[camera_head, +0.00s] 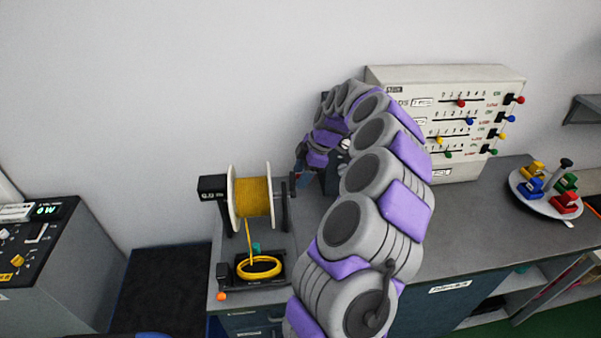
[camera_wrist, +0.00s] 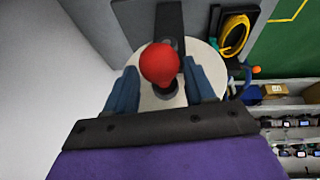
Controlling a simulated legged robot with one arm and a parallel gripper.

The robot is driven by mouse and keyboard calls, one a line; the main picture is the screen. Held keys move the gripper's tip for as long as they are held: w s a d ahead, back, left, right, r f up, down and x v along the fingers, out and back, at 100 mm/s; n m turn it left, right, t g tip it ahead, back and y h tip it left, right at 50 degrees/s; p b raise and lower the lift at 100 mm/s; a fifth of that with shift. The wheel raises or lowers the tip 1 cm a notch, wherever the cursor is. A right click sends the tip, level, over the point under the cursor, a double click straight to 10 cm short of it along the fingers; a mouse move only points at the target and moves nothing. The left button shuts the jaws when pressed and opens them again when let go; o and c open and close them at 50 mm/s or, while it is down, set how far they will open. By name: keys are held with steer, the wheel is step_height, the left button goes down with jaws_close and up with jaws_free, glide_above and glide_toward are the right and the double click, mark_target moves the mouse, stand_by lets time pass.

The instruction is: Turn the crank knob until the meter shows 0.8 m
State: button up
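The spool (camera_head: 254,197) of yellow cable stands upright on a stand at the bench's left end. The black meter box (camera_head: 211,183) on its left shows small white characters that look like 0.0 m, too small to be sure. The red crank knob (camera_wrist: 160,64) is in the wrist view, in front of the spool's pale round flange (camera_wrist: 150,98). My gripper (camera_wrist: 159,75) is open, one finger on each side of the knob with gaps visible. In the head view my gripper (camera_head: 301,168) is right of the spool, and the knob is hidden there.
A yellow cable coil (camera_head: 259,267) lies on a black base below the spool. A control panel (camera_head: 446,74) with sliders stands behind my arm. A round tray (camera_head: 520,193) with coloured blocks is at right. A grey console (camera_head: 60,285) stands at left.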

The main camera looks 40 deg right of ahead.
steer(key=shift+o, duration=0.8)
steer(key=shift+d, duration=0.15)
steer(key=shift+r, duration=0.1)
